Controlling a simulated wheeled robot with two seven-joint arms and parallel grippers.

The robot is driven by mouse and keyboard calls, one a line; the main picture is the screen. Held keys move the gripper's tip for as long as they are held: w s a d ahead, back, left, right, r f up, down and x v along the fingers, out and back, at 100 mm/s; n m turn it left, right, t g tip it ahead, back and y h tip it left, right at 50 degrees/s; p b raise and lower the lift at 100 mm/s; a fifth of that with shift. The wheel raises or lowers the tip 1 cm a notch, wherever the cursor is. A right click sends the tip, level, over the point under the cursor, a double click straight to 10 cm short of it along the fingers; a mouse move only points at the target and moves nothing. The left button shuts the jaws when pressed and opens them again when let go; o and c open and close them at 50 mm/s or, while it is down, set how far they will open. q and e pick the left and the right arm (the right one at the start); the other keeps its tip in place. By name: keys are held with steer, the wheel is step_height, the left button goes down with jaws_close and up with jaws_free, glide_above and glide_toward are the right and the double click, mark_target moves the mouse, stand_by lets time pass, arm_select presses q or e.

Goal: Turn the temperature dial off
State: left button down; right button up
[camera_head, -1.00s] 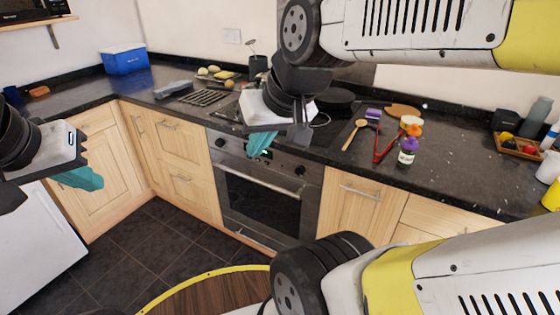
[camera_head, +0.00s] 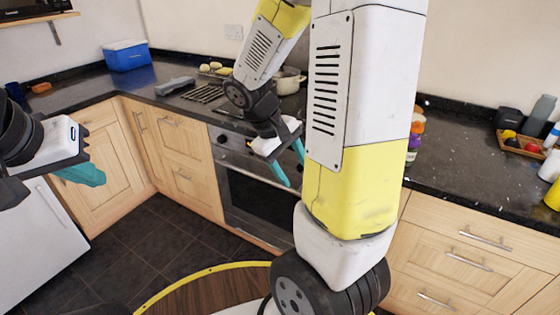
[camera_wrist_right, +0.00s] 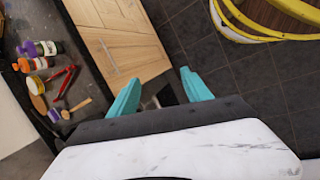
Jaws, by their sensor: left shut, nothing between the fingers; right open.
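The built-in oven (camera_head: 258,205) stands under the counter in the head view, its control panel partly behind my right arm. A dark round dial (camera_head: 222,138) shows at the panel's left end. The panel's right part, with any dial there, is hidden, and dial markings are too small to read. My right gripper (camera_head: 291,165) is in front of the oven, its teal fingers apart and empty. In the right wrist view the open fingers (camera_wrist_right: 158,88) point toward a cabinet front and the floor; no dial is visible there. My left gripper (camera_head: 98,178) is shut and empty at the far left.
The dark counter (camera_head: 450,180) runs above wooden cabinets. A blue cooler box (camera_head: 127,56) and a pot (camera_head: 291,80) stand on it. Bottles, red tongs (camera_wrist_right: 66,84) and a wooden spoon (camera_wrist_right: 76,109) lie near its edge. Floor (camera_head: 130,240) before the oven is clear.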

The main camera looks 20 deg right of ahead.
steer(key=w+d+f+n+g+h, duration=0.1)
steer(key=w+d+f+n+h, duration=0.25)
steer(key=d+f, duration=0.2)
steer(key=n+t+h, duration=0.7)
steer(key=n+t, duration=0.5)
steer(key=n, duration=0.3)
glide_toward(300, 169)
steer(key=x, duration=0.8)
jaws_close()
